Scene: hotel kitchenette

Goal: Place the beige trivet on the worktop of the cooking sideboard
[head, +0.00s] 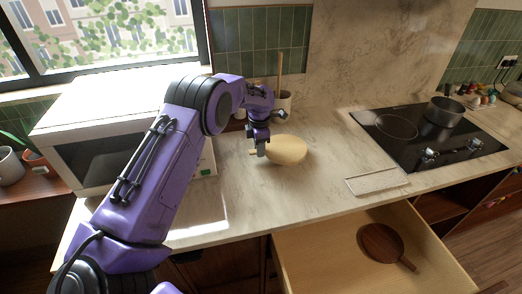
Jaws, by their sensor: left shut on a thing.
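The beige trivet (288,149) is round, with a short handle pointing left. My left gripper (259,152) is shut on that handle, at the trivet's left side. The trivet is over the pale marble worktop (321,138) of the cooking sideboard, in front of the backsplash. I cannot tell whether it touches the worktop or hangs just above it. The gripper's fingers hide part of the handle. My right gripper is not in view.
A white microwave (122,104) stands left. A black hob (432,143) with a pot (445,111) is right. A pale ribbed slab (377,182) lies before the hob. An open drawer (318,262) holds a dark wooden paddle (381,243). A utensil pot (285,100) stands behind the trivet.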

